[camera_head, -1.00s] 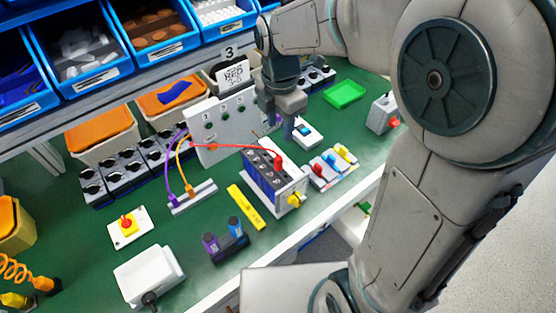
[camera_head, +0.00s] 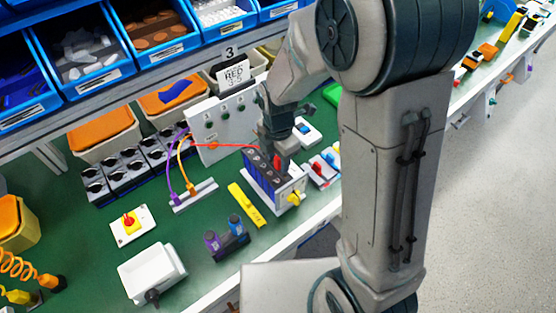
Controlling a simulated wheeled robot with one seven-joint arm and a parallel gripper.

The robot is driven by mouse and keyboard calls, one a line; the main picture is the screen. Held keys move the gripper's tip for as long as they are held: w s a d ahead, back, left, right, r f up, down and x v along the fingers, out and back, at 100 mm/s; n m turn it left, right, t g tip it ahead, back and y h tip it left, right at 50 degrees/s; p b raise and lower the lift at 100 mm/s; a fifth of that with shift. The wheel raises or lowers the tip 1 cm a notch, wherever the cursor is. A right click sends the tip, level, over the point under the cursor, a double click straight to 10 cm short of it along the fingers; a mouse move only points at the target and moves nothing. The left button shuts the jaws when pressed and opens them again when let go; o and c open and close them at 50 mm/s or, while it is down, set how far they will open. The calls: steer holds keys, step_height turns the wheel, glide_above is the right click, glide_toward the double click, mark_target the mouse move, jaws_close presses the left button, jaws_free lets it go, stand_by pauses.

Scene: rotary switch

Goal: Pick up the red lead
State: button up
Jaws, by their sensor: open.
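The red lead (camera_head: 228,146) runs from the grey panel (camera_head: 212,130) to the right, toward the blue-and-white block (camera_head: 262,183) with dark sockets on top. Its red plug (camera_head: 279,161) stands upright at the right end of that block. My gripper (camera_head: 278,153) is open and points down right at the plug. Its fingers hide the plug's upper part, and I cannot tell whether they touch it.
Purple and orange leads (camera_head: 182,150) arch left of the block from a small grey strip (camera_head: 194,196). A yellow bar (camera_head: 246,205) lies in front. A coloured switch unit (camera_head: 322,168) sits close on the right.

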jaws_close()
stand_by(0.3)
steer(key=shift+r, duration=0.5)
steer(key=r, duration=0.1)
steer(key=d+r+b, duration=0.1)
steer(key=r, duration=0.1)
steer(key=shift+r, duration=0.25)
steer(key=d+r, duration=0.9)
steer(key=d, duration=0.1)
steer(key=shift+d+r+p, duration=0.25)
steer(key=shift+d+p, duration=0.05)
steer(key=shift+d, duration=0.05)
